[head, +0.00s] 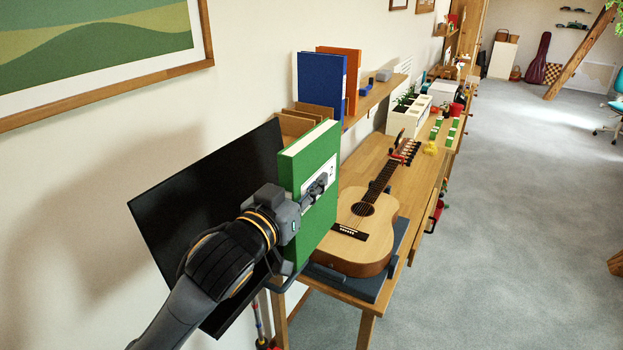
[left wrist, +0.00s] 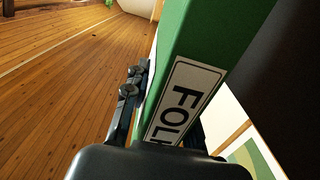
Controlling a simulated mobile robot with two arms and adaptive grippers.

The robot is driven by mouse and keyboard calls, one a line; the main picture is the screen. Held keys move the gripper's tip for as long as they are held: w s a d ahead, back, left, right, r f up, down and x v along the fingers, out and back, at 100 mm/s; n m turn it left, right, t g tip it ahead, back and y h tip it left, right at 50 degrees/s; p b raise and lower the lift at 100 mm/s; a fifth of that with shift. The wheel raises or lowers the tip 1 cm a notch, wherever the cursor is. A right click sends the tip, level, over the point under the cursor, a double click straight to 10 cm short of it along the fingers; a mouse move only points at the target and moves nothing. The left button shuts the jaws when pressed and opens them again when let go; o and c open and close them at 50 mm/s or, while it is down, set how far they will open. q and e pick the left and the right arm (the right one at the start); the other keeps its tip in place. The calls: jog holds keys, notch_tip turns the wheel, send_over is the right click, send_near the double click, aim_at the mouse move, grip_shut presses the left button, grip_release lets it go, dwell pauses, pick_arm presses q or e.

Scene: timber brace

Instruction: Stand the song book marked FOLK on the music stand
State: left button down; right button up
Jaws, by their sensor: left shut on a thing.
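The green song book (head: 312,225) is upright in my left gripper (head: 310,194), which is shut on it across the cover. In the left wrist view its white label (left wrist: 182,105) reads FOLK, partly cut off by my gripper. The music stand (head: 200,180) is a tilted black panel behind my left arm. The book is in front of the panel's right part, with its lower edge near the stand's bottom lip. I cannot tell whether the book touches the lip or the panel. My right gripper is not in view.
An acoustic guitar (head: 362,215) lies on a dark mat on the wooden bench (head: 412,190), right of the book. A wall shelf (head: 375,98) with blue (head: 321,80) and orange binders is behind the book. A framed picture (head: 95,55) hangs at left. Grey floor (head: 490,230) is open at right.

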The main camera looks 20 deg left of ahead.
pick_arm(q)
jog(key=shift+a+f, duration=0.15)
jog(key=shift+a, duration=0.25)
jog(key=w+a+f+b, duration=0.1)
jog(key=a+f+b, duration=0.3)
jog(key=a+b, duration=0.2)
jog(key=shift+a, duration=0.65)
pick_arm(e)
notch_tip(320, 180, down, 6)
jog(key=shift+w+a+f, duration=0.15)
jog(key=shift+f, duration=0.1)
pick_arm(q)
jog(key=c, duration=1)
grip_release()
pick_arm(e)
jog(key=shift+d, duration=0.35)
pick_arm(q)
notch_tip(320, 180, up, 10)
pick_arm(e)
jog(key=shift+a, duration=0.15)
